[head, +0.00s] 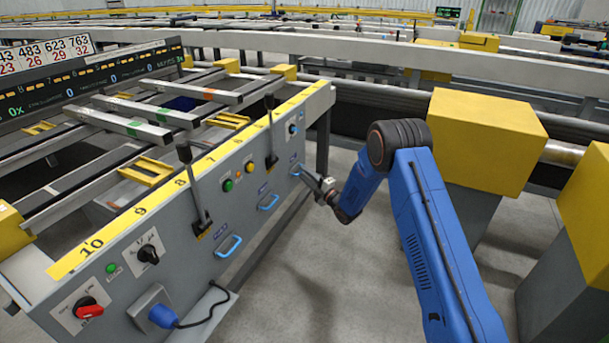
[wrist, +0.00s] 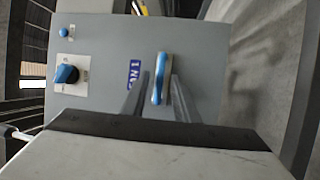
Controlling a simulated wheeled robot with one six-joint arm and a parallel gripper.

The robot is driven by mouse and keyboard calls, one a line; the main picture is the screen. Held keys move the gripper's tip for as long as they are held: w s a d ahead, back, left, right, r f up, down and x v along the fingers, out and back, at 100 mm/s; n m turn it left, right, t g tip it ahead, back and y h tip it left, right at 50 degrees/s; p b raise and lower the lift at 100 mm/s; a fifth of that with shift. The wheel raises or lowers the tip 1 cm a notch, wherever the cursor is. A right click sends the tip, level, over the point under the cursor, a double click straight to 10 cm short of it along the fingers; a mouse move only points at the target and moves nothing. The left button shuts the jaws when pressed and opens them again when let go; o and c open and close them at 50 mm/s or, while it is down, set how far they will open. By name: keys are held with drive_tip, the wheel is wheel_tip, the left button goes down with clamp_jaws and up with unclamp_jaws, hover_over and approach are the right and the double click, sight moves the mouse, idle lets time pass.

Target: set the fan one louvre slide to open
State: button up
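The fan one louvre slide shows as an upright blue handle (wrist: 160,78) on a grey panel in the wrist view, with a blue "N 1" label (wrist: 134,72) to its left. My gripper (wrist: 160,90) has one finger on each side of the handle, with narrow gaps showing, so it looks open around it. Whether either finger touches the handle I cannot tell. In the head view my gripper (head: 304,173) reaches the right end of the console front, where the blue handle (head: 295,169) is small and partly covered.
A blue rotary knob (wrist: 67,74) and a blue lamp (wrist: 63,32) are left of the slide. Tall black levers (head: 270,135) rise nearby. Yellow-topped blocks (head: 485,120) stand right of my arm.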

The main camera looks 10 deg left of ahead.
drive_tip(key=shift+w+a, duration=0.25)
drive_tip(key=shift+w, duration=0.05)
drive_tip(key=shift+c, duration=0.4)
clamp_jaws()
drive_tip(key=s+d, duration=0.2)
drive_tip(key=d, duration=0.5)
drive_tip(key=shift+s+d, duration=0.2)
drive_tip(key=shift+s, duration=0.15)
drive_tip(key=shift+o, duration=0.4)
unclamp_jaws()
drive_tip(key=v, duration=1.7)
drive_tip(key=shift+d, duration=0.2)
